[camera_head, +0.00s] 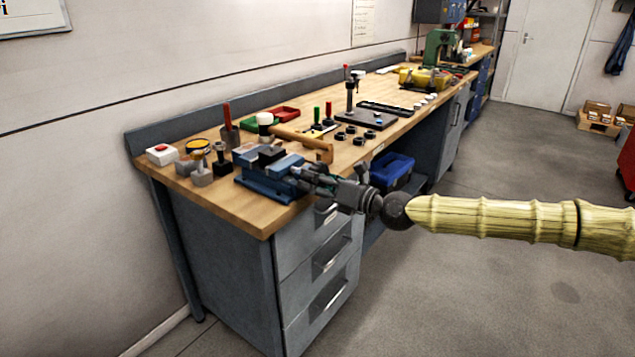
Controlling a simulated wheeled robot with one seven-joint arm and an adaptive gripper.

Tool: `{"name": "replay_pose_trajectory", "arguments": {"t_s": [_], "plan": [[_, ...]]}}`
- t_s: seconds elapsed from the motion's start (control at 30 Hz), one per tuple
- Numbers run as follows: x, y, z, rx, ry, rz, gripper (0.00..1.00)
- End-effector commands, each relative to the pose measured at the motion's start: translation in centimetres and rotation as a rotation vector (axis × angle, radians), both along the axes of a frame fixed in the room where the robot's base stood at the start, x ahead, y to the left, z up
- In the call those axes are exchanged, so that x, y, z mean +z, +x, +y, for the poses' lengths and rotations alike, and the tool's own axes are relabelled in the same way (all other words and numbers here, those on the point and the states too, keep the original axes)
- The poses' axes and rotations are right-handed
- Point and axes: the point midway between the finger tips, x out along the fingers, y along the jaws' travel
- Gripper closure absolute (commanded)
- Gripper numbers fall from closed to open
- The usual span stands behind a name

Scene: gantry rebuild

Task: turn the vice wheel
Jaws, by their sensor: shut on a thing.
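A blue vice (268,179) stands on the near end of the wooden workbench, close to its front edge, with something dark between its jaws. My gripper (318,182) reaches in from the right and is at the vice's front, right-hand side. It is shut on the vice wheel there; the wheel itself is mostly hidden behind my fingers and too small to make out. My arm stretches to the right edge of the picture, over the floor in front of the bench.
A blue bin (391,171) sits below. The floor (480,290) in front is clear.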

Motion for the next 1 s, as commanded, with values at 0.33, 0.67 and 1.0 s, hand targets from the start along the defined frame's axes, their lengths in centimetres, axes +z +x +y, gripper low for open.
{"name": "replay_pose_trajectory", "arguments": {"t_s": [0.33, 0.67, 1.0], "plan": [[-0.1, 0.0, 0.0, 0.000, -0.001, 0.001, 0.05], [-0.1, -0.3, -0.5, -0.001, 0.000, 0.000, 0.05], [-0.1, -2.7, -3.9, -0.002, 0.001, 0.003, 0.05]]}}
